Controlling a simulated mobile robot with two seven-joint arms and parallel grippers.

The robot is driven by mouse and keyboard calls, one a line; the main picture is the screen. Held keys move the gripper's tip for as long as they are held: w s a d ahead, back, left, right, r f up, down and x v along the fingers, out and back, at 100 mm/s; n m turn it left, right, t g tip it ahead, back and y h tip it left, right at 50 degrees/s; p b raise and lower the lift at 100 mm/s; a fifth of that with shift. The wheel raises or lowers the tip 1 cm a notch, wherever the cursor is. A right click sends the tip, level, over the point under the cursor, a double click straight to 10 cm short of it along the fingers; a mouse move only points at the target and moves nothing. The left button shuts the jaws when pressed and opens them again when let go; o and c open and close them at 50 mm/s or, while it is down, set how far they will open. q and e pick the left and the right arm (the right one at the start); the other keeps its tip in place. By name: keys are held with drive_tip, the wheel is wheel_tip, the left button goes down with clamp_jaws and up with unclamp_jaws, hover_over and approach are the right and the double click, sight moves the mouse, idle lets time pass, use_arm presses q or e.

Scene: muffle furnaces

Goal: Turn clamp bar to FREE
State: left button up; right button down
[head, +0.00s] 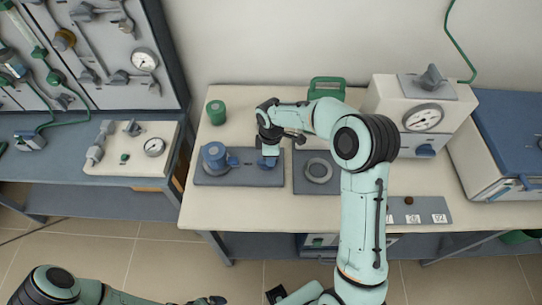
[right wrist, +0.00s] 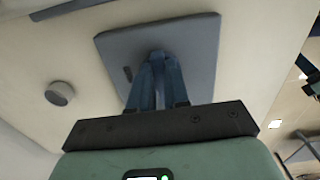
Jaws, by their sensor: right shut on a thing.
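A grey-blue base plate (head: 240,179) lies on the bench, left of the middle. A blue round fitting (head: 214,155) with a short lever stands on its left part. My right gripper (head: 268,160) is over the plate's right end, shut on a small blue part that I take for the clamp bar (head: 267,164). In the right wrist view the blue fingers (right wrist: 157,82) close on a narrow upright piece over a grey plate (right wrist: 195,45). The fingers hide most of it, and no FREE mark is readable. My left arm shows at the lower left; its jaws are not clear.
A second plate with a ring (head: 318,172) lies to the right, partly behind my right arm. A green cylinder (head: 216,112) stands behind the left plate. A white gauge box (head: 420,110) and a blue-lidded furnace (head: 510,140) stand at the right. A pale panel (head: 130,148) lies on the left bench.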

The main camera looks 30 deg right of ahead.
drive_tip(key=c, duration=1.1)
unclamp_jaws()
use_arm(q)
drive_tip(key=shift+w+r+p, duration=0.6)
drive_tip(key=shift+r, duration=0.15)
use_arm(e)
wheel_tip(320, 180, up, 14)
drive_tip(key=shift+f, duration=0.25)
